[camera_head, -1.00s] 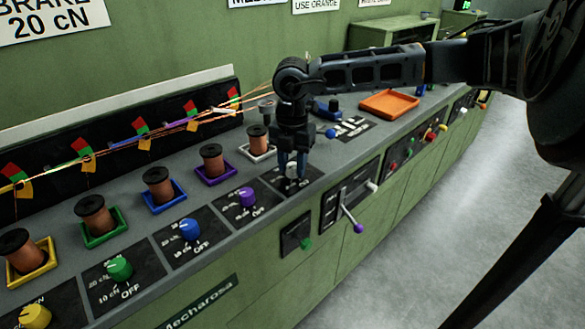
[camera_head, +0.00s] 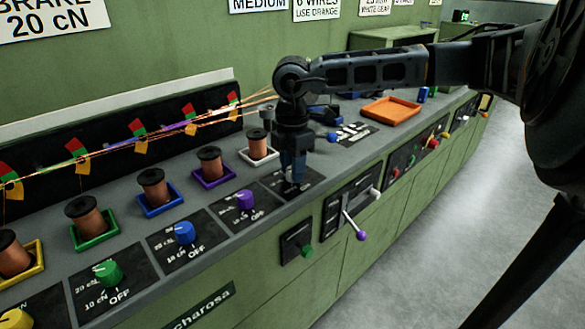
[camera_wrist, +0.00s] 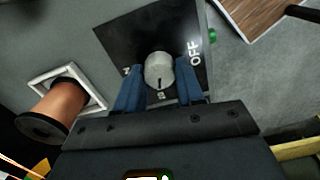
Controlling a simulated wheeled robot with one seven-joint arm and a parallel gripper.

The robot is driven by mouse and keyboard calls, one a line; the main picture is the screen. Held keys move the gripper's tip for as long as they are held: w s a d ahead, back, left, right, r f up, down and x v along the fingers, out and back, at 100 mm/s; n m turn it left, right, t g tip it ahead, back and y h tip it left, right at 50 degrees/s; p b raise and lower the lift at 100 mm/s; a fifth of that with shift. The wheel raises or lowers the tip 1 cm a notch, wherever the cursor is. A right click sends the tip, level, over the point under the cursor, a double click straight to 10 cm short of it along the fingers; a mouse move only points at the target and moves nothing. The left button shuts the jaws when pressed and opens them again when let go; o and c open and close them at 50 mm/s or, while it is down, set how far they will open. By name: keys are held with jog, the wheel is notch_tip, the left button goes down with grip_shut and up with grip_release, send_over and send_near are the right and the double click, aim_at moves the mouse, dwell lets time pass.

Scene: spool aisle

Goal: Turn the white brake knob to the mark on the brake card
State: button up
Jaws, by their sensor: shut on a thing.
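The white brake knob (camera_wrist: 158,68) sits on a black dial plate (camera_wrist: 140,32) and looks pale grey in the wrist view. My gripper (camera_wrist: 160,74) is shut on it, one blue finger on each side. The knob's dark pointer line points down in the wrist view, toward a small label too blurred to read. "OFF" is at the right of the plate, and another label is partly hidden by the left finger. In the head view my gripper (camera_head: 293,180) covers most of the knob. The brake card (camera_head: 45,20) on the wall reads "BRAKE 20 cN".
Purple (camera_head: 245,200), blue (camera_head: 185,233) and green (camera_head: 109,273) knobs line the bench to the left. A white-framed tray with a copper spool (camera_head: 258,145) stands behind my gripper. A purple-tipped lever (camera_head: 360,235) sticks out from the front. An orange tray (camera_head: 391,108) lies to the right.

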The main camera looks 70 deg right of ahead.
dwell(0.3)
jog(key=o, duration=1)
jog(key=shift+o, duration=0.2)
notch_tip(320, 180, up, 8)
jog(key=shift+f, duration=0.1)
